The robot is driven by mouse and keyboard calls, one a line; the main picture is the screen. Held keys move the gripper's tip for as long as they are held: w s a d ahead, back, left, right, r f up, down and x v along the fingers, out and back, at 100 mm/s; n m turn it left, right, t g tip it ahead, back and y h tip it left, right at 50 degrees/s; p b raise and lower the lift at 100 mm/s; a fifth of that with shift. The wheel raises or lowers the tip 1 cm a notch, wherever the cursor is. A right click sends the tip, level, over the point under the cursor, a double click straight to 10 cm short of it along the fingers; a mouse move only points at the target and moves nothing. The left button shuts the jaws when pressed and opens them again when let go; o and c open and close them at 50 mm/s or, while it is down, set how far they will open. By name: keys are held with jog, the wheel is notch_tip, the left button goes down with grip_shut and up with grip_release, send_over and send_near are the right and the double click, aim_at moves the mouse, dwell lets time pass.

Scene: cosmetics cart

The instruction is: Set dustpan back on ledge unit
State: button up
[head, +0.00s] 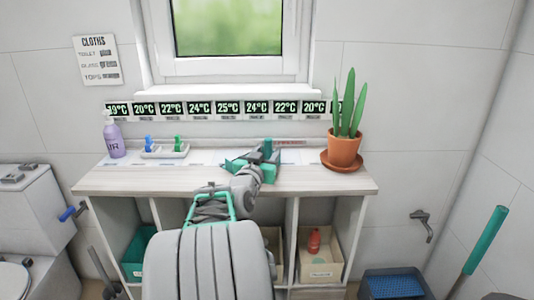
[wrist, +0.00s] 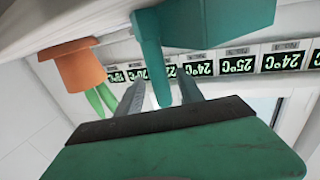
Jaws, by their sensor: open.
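The teal dustpan (head: 267,147) is at the top of the ledge unit (head: 130,181), right of its middle, partly hidden by my gripper. In the upside-down wrist view, the dustpan (wrist: 215,24) shows a broad teal body and a narrow handle-like part. My gripper (head: 252,161) is low over the unit's top at the dustpan. In the wrist view, my gripper's (wrist: 163,88) two grey fingers are apart, with the narrow teal part between them. A gap shows beside it, so the fingers do not look closed on it. Whether the dustpan rests fully on the top is hidden.
A potted plant (head: 344,147) stands on the right end of the top. A purple pump bottle (head: 113,138) and a white tray (head: 165,151) stand at the left. A row of temperature displays (head: 228,108) lines the wall behind. Bins (head: 321,270) fill the compartments below.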

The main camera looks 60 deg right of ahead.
jog(key=shift+r+p, duration=0.4)
jog(key=shift+p, duration=0.05)
jog(key=s+a+b, duration=0.1)
jog(key=s+a, duration=0.1)
jog(key=a, duration=1)
jog(key=w+a+f+n+t+y, duration=0.5)
jog(key=w+a+f+y, duration=0.4)
jog(key=w+a+f, duration=0.5)
jog(key=s+a+f+n+g+y, duration=0.1)
jog(key=s+a+f+n+y, duration=0.1)
jog(key=a, duration=0.7)
jog(key=s+a+f+n+g+y, duration=0.2)
jog(key=a+f+n+y, duration=0.1)
jog(key=a, duration=0.7)
jog(key=s+a+f+n+g+y, duration=0.2)
jog(key=a+n, duration=0.4)
jog(key=a, duration=0.4)
jog(key=shift+s+f+y, duration=0.2)
jog(key=shift+s+y, duration=0.15)
jog(key=shift+y, duration=0.55)
jog(key=shift+r, duration=0.15)
